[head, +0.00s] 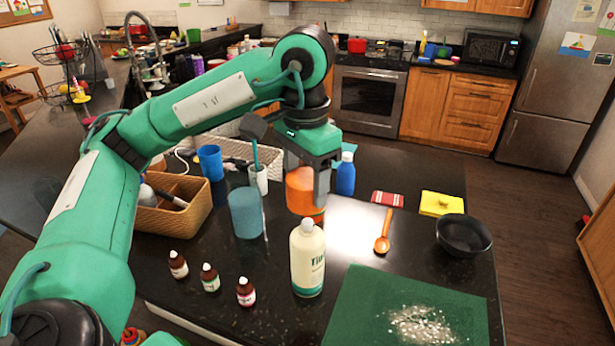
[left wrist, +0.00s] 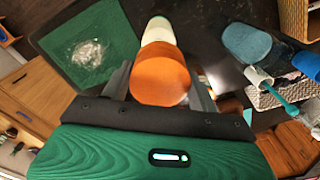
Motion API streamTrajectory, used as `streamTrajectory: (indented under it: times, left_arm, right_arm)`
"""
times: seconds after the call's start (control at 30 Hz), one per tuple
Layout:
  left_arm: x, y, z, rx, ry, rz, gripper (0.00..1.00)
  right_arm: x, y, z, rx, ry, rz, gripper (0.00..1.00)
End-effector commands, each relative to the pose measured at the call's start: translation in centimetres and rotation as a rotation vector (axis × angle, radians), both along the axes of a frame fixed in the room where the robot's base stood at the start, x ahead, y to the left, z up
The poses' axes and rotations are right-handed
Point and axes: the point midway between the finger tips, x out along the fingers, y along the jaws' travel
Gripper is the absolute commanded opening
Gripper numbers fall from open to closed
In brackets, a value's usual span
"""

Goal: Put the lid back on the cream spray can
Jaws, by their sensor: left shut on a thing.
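The cream spray can (head: 307,265) stands upright on the dark counter, with a bare cream nozzle on top. It also shows in the left wrist view (left wrist: 158,33), just beyond the lid. My left gripper (head: 308,192) is shut on the orange lid (head: 301,187), a plain round cap. In the left wrist view the lid (left wrist: 160,78) sits between the two fingers. The lid is held above the counter, behind the can in the head view and apart from its top. My right gripper is not in view.
A blue-grey cup (head: 245,214) and small brown bottles (head: 210,278) stand left of the can. A green mat (head: 360,310) with pale crumbs, an orange spoon (head: 383,240) and a black bowl (head: 463,236) lie right. A wicker basket (head: 180,222) and blue bottle (head: 345,176) stand farther back.

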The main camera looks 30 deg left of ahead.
Motion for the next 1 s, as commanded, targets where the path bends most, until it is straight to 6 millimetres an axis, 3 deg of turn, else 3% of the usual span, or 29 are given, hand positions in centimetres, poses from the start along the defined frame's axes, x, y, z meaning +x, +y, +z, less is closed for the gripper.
streamTrajectory:
  times: [0.17, 0.37, 0.5, 1.0]
  left_arm:
    - [0.0, 0.0, -1.9, 0.0, 0.001, 0.001, 0.39]
    - [0.0, 0.0, -3.6, 0.001, 0.002, 0.003, 0.39]
    - [0.0, 0.0, -5.1, -0.001, 0.0, 0.002, 0.39]
    - [0.0, 0.0, -5.6, 0.0, 0.0, 0.001, 0.39]
  right_arm:
    - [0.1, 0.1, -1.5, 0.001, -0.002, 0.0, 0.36]
    - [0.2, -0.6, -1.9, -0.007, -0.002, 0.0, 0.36]
    - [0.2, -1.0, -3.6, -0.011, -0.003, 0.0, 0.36]
    - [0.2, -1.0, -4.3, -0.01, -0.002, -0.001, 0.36]
